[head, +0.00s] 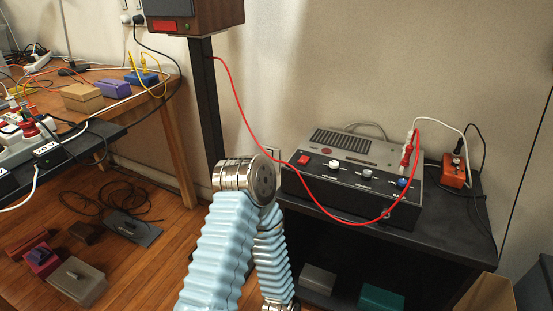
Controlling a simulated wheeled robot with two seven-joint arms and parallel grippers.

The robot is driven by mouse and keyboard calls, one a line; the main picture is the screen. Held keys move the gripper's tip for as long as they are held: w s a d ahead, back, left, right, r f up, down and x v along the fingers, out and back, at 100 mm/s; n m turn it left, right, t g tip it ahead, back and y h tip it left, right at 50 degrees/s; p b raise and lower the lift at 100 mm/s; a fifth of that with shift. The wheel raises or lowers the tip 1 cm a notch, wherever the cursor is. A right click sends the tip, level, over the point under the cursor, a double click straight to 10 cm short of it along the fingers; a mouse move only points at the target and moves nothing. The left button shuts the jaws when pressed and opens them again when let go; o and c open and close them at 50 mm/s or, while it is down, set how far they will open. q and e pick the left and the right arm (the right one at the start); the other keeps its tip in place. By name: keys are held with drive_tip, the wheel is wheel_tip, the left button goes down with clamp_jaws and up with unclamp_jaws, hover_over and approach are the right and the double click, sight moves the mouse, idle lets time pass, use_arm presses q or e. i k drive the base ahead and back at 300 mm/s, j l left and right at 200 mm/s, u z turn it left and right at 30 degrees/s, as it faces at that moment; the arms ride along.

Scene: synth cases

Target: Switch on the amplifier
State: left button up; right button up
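The amplifier (345,186) is a grey and black box on a black table at the right. Its front panel has a red switch (303,159) at the left end and several knobs, among them a white one (335,165) and a blue one (402,183). I cannot tell the switch's position. One of my arms, in a light blue ribbed sleeve, rises from the bottom centre to a metal joint left of the amplifier, then bends down. Neither gripper shows.
A red cable (237,97) hangs from a wooden speaker box (200,18) on a black post and droops across the amplifier's front. An orange box (453,172) with cables stands right of it. A wooden workbench (163,103) at left holds boxes and wires.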

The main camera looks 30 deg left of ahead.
sight(303, 160)
drive_tip(key=u, duration=0.9)
